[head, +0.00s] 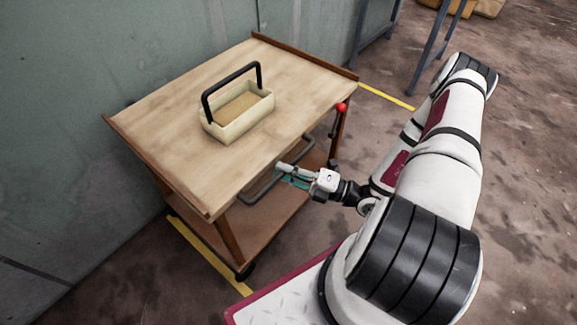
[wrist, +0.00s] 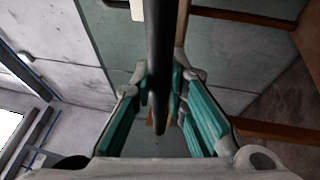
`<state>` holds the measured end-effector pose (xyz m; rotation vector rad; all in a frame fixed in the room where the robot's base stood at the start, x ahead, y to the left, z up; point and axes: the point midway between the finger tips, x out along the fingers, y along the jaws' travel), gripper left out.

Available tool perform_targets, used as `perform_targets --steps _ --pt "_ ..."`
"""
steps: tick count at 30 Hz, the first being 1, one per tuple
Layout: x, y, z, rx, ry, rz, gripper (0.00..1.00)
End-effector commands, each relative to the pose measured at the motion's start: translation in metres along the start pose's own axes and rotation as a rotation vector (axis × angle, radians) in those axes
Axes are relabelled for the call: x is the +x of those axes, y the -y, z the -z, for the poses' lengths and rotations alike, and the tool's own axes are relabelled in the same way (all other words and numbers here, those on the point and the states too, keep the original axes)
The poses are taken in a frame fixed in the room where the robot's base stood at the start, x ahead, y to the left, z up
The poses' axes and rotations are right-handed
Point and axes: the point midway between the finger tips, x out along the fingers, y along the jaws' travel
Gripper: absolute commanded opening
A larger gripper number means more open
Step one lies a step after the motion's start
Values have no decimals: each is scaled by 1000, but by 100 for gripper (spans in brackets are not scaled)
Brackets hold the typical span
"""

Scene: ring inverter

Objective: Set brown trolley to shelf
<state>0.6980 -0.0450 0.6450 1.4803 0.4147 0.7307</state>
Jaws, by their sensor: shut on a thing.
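The brown trolley (head: 165,115) stands in the middle of the head view, with a pale wooden top, brown raised ends and a lower shelf (head: 262,205). A grey bar handle (head: 262,188) runs along its near side. My gripper (head: 284,174) is at this handle and shut on it. In the wrist view the handle (wrist: 160,60) shows as a dark bar running between the teal finger pads of my gripper (wrist: 161,90). A cream open box with a black carrying handle (head: 238,120) sits on the trolley top. No storage shelf can be clearly made out.
A red-knobbed lever (head: 341,108) is at the trolley's right near corner. A grey-green wall (head: 60,110) stands close behind and left. Yellow floor lines (head: 205,253) pass near the trolley. A blue-grey metal frame (head: 432,50) stands at the back right. Floor at the right is clear.

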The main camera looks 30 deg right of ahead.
Motion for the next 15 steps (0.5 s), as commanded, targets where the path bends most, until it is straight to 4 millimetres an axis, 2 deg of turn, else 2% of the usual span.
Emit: perform_targets --steps 1,10,11,12,13,15 --pt "0 1 5 8 -9 3 0" --pt "1 1 8 12 -14 3 0" --pt "1 1 8 12 -15 3 16" --pt "1 1 8 12 -14 2 25" --pt "1 1 8 11 -14 2 32" --pt "1 1 7 10 -12 2 35"
